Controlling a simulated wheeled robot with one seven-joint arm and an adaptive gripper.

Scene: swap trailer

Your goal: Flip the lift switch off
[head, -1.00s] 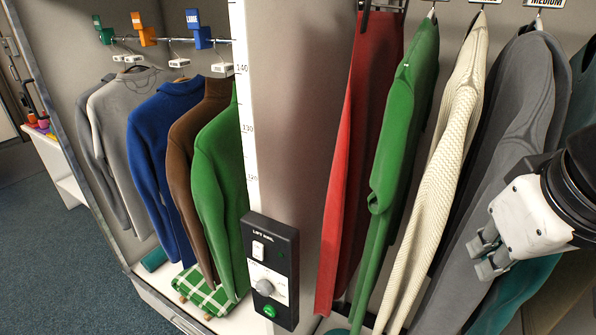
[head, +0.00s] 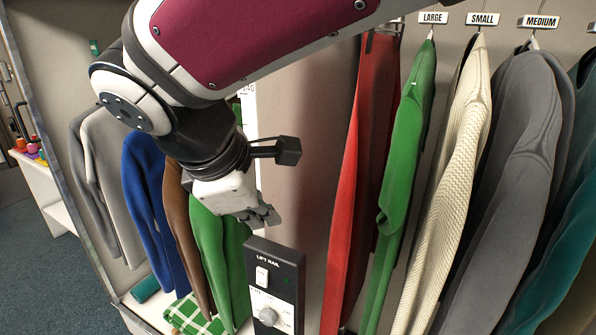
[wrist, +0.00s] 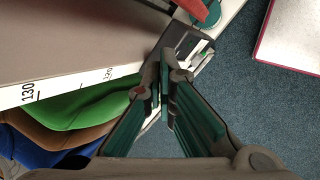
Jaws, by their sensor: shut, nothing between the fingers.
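The black lift rail panel (head: 291,262) stands on the end of the divider post in the head view. Its white rocker switch (head: 262,277) sits upper left on the panel, above a grey round knob (head: 268,316). The panel's lower end is cut off by the frame. My gripper (head: 264,217) is just above the panel's top edge, with its fingers shut and empty. In the wrist view my gripper (wrist: 168,72) has its fingertips in front of the dark panel (wrist: 174,38), partly covering it. I cannot tell the switch's position.
A red garment (head: 345,200) and a green one (head: 400,150) hang close to the right of the panel. A green sweater (head: 222,258) hangs to its left, partly behind my arm. Blue-grey carpet (head: 45,285) is open at the left.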

